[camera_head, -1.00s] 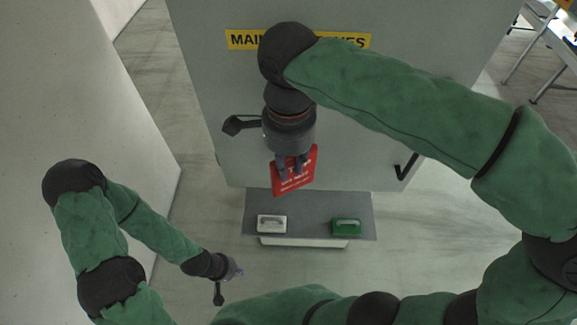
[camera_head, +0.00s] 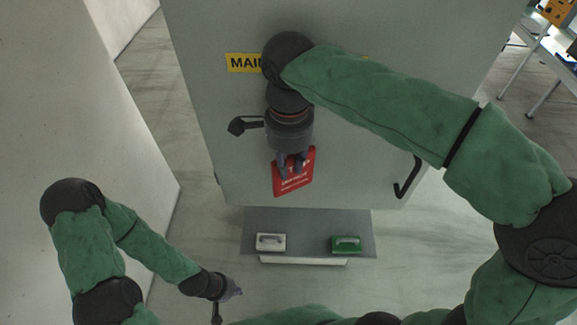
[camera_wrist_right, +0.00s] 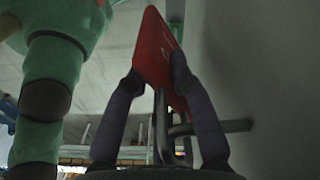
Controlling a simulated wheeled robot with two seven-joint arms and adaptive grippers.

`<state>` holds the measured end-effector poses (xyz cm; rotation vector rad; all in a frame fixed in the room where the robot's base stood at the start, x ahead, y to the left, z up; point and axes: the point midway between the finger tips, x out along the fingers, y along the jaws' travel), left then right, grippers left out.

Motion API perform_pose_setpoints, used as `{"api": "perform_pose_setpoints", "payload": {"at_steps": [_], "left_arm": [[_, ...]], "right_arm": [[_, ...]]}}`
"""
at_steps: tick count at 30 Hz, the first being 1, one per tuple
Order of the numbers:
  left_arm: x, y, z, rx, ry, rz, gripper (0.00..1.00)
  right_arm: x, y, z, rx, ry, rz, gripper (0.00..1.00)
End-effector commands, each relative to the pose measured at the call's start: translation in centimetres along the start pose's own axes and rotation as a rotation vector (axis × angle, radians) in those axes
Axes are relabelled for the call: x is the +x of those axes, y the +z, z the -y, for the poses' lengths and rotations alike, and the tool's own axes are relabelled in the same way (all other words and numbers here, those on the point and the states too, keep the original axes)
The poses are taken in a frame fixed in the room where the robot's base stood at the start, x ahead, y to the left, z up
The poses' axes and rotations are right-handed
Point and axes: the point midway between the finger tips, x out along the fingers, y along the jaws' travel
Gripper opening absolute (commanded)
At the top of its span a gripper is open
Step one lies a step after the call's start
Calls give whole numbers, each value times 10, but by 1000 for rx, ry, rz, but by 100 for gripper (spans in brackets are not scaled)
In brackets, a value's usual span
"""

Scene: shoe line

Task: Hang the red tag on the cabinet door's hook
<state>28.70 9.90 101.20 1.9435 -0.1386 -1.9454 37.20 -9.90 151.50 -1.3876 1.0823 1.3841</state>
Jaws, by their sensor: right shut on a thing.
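The red tag (camera_head: 295,180) hangs down from my right gripper (camera_head: 292,160) in front of the grey cabinet door (camera_head: 350,130). My right gripper is shut on its upper part, and the tag also shows between the fingers in the right wrist view (camera_wrist_right: 153,48). Dark bars (camera_wrist_right: 238,126) show beyond the fingers there, with the door's grey face at right; I cannot tell whether they are the hook. In the head view no hook is clearly visible, and the right arm covers part of the door. My left gripper (camera_head: 235,290) is low at left, away from the door; its fingers are too small to judge.
A black handle (camera_head: 408,178) is at the door's lower right. A yellow sign (camera_head: 244,63) is partly covered by my right arm. Below the door, a grey shelf (camera_head: 308,226) bears a white block (camera_head: 271,242) and a green block (camera_head: 346,245). A pale wall stands at left.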

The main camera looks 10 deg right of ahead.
Motion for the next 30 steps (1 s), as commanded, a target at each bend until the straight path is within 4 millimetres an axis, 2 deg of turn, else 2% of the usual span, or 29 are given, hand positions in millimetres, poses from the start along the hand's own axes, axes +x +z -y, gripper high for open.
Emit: {"api": "perform_pose_setpoints", "payload": {"at_steps": [14,30], "left_arm": [[0,0,0,0,0,0,0],[1,0,0,0,0,0,0]], "right_arm": [[10,-11,19,1,-3,-3,0],[19,-12,21,-2,6,-7,0]]}}
